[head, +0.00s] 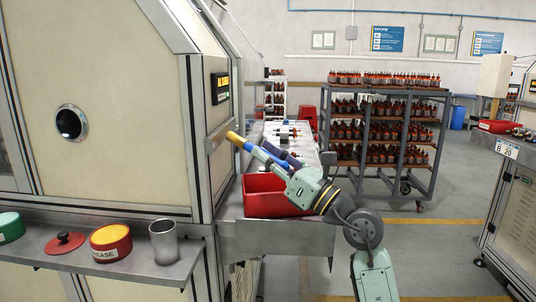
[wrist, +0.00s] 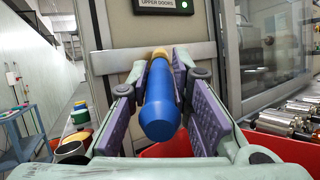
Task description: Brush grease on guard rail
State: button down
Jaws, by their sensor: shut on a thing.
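My gripper (head: 272,156) is shut on a brush with a blue handle (head: 254,152) and a yellow tip. In the wrist view the blue handle (wrist: 161,105) lies between the two purple-padded fingers of my gripper (wrist: 160,82). The guard rail, a grey horizontal bar (head: 215,139), runs across the machine's corner face. The brush tip overlaps the rail in the head view; I cannot tell if it touches. The rail also shows behind the tip in the wrist view (wrist: 110,63). An open grease tin (head: 111,253), yellow and red, stands on the left shelf.
A red lid (head: 65,244), a metal cup (head: 165,242) and a green tin (head: 10,227) share the shelf (head: 140,272). A red bin (head: 262,196) sits below my gripper. A loaded rack (head: 345,160) stands behind. Floor to the right is partly free.

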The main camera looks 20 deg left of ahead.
jog(key=s+d, duration=0.2)
jog(key=s, duration=0.7)
dwell(0.7)
jog(key=shift+d, duration=0.15)
jog(key=shift+w+d+b, duration=0.25)
jog(key=shift+d+b, duration=0.1)
jog(key=shift+d, duration=0.6)
jog(key=shift+w+d+b, duration=0.3)
jog(key=shift+d+b, duration=0.1)
jog(key=shift+d, duration=0.55)
jog(key=shift+w+d+b, duration=0.25)
jog(key=shift+d+b, duration=0.1)
jog(key=shift+d, duration=0.6)
jog(key=shift+d, duration=0.1)
jog(key=d, duration=0.1)
jog(key=w+d+b, duration=0.1)
jog(key=shift+d, duration=0.35)
